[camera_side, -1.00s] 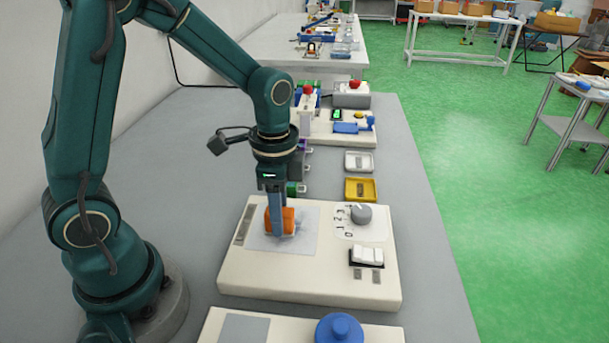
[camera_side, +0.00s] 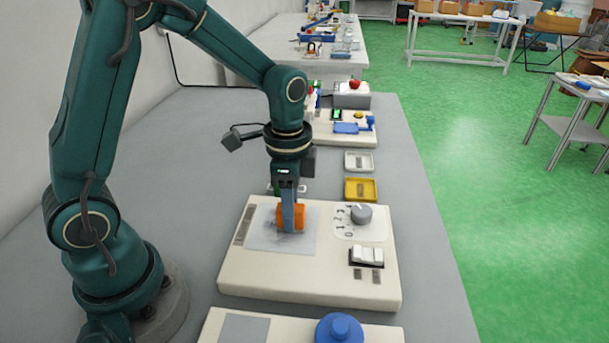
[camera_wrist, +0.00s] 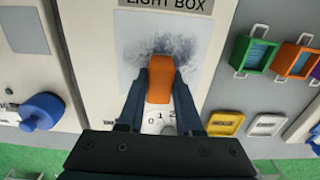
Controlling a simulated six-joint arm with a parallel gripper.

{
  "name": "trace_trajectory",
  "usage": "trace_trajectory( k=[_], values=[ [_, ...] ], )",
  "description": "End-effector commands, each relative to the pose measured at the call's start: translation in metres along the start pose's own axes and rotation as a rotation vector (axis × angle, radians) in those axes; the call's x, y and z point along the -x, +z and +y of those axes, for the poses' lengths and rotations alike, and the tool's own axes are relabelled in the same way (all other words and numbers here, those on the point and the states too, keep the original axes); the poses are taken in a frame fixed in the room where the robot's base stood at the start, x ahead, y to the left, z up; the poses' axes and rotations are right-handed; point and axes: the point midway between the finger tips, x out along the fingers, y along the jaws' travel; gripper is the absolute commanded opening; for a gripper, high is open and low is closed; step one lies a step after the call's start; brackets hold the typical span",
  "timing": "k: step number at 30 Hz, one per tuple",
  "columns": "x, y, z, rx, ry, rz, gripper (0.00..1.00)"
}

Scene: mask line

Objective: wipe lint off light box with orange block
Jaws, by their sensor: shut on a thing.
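My gripper (camera_side: 289,218) is shut on the orange block (camera_side: 299,216) and holds it upright over the light box's pale panel (camera_side: 260,240). The block's lower end is at or just above the panel; I cannot tell if it touches. In the wrist view the orange block (camera_wrist: 160,78) sits between my gripper's fingers. Grey lint (camera_wrist: 168,48) is spread on the panel, mostly beyond and around the block's far end.
A yellow tray (camera_side: 361,189) and a white tray (camera_side: 359,161) stand behind the light box. A second cream unit with a blue knob (camera_side: 339,328) lies in front. Green and orange bins (camera_wrist: 253,53) show in the wrist view. The grey table right of the light box is clear.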

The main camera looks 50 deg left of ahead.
Motion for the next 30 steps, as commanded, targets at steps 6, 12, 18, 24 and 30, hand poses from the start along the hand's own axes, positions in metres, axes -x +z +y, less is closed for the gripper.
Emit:
trace_trajectory(
  k=[6,12,18,24,30],
  values=[
    [0.000,0.021,0.000,0.003,0.001,-0.001,0.00],
    [0.000,0.039,-0.001,0.004,0.001,-0.001,0.00],
    [0.000,0.054,-0.003,0.003,0.001,-0.001,0.00],
    [0.000,0.043,-0.013,-0.005,0.000,-0.001,0.00],
    [0.000,0.024,-0.012,-0.005,0.000,-0.001,0.00]
  ],
)
